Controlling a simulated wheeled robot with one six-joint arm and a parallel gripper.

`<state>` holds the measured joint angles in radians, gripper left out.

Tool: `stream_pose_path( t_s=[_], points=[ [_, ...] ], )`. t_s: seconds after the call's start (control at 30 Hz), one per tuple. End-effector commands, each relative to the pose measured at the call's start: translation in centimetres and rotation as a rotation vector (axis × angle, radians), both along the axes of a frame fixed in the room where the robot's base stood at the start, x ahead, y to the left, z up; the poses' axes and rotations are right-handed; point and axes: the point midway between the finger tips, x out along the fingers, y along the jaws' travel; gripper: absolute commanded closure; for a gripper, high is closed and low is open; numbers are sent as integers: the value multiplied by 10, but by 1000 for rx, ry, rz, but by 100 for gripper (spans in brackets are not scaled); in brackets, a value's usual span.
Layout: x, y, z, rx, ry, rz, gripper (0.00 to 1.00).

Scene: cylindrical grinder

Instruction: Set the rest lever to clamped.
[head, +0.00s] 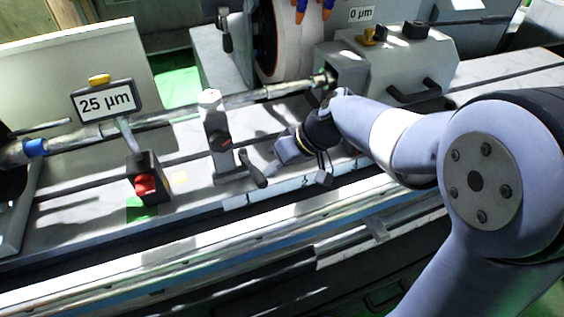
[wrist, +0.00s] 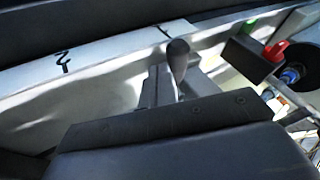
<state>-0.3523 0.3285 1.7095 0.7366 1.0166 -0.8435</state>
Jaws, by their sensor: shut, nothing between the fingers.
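The grey steady rest (head: 213,125) stands on the machine table under the long shaft in the head view. Its rest lever (head: 253,170) has a dark handle that slants down to the right near the foot of the rest. In the wrist view the dark, rounded lever knob (wrist: 178,58) shows just beyond my fingers. My gripper (head: 272,168) is shut and empty, with its tips right beside the lever handle. I cannot tell whether they touch. The rest's lower side is partly hidden behind my gripper in the wrist view.
A gauge reading 25 µm (head: 106,101) stands left on a dark block with a red knob (head: 146,185). The shaft (head: 170,117) runs between the headstock and the tailstock (head: 390,60). The grinding wheel (head: 290,40) is behind. The table front is clear.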

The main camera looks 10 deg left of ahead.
Motion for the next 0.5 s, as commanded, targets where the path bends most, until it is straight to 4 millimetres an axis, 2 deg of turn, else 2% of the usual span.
stream_pose_path(
  t_s=[0.27, 0.5],
  points=[
    [-1, 0, -1, 0, -1, 1, 100],
    [-13, 12, -3, 1, -2, 4, 100]
  ],
)
